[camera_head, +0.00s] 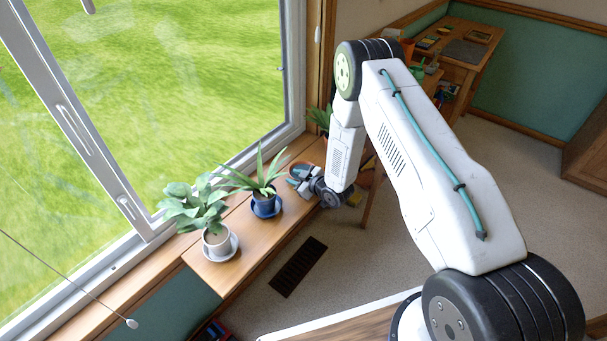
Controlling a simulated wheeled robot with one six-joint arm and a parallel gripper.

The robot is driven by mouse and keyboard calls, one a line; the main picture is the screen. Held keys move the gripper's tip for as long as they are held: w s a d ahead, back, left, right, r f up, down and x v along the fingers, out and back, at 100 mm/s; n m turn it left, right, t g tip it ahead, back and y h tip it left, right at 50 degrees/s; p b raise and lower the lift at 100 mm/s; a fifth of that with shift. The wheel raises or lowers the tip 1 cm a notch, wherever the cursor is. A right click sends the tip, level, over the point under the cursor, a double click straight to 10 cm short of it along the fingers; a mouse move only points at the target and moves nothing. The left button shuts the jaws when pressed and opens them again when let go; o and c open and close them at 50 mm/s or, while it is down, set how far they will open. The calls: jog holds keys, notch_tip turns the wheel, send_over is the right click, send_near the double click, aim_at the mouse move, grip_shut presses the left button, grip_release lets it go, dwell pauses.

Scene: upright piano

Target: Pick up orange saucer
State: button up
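A blue pot (265,204) with a spiky plant stands left of my gripper on the wooden shelf (222,274). A white pot (216,240) with a leafy plant stands nearer. The window (190,90) borders the shelf. A desk (455,50) stands at the back.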

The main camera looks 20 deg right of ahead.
grip_shut()
